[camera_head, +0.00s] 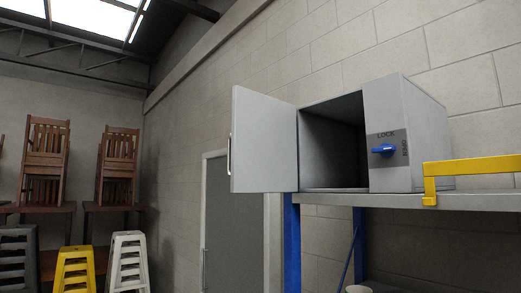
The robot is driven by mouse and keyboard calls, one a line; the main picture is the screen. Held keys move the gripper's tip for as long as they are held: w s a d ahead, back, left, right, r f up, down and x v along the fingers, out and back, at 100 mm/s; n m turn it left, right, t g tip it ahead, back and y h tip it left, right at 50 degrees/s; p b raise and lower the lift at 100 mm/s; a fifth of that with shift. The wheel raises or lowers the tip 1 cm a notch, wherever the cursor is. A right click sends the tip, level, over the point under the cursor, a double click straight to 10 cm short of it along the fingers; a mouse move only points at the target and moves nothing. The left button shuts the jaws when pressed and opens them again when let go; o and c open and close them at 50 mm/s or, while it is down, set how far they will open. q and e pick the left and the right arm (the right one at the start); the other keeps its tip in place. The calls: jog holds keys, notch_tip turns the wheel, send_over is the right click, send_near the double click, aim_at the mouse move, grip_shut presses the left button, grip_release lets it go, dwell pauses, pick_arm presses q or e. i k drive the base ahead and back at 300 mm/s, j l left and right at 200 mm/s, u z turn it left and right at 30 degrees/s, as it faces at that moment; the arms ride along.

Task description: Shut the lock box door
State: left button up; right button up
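The grey lock box (425,120) stands on a shelf at the right. Its door (264,143) is open, swung out to the left, with a slim handle (229,154) on its far left edge. The dark inside of the box shows and looks empty. Neither of my grippers is in view.
The shelf (400,198) has blue posts (291,245) and a yellow rail (470,167) right of the box. A grey room door (232,225) is behind. Stacked wooden chairs (46,150) and stools (128,262) stand at the left. Space before the open door looks clear.

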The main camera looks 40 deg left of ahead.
aim_at(262, 145)
jog(key=j+z, duration=0.2)
jog(key=j, duration=0.55)
jog(key=j+z, duration=0.15)
jog(key=j, duration=0.6)
jog(key=j+z, duration=0.2)
jog(key=j, duration=0.5)
jog(key=k+j+z, duration=0.15)
jog(key=j, duration=0.6)
jog(key=i, duration=0.05)
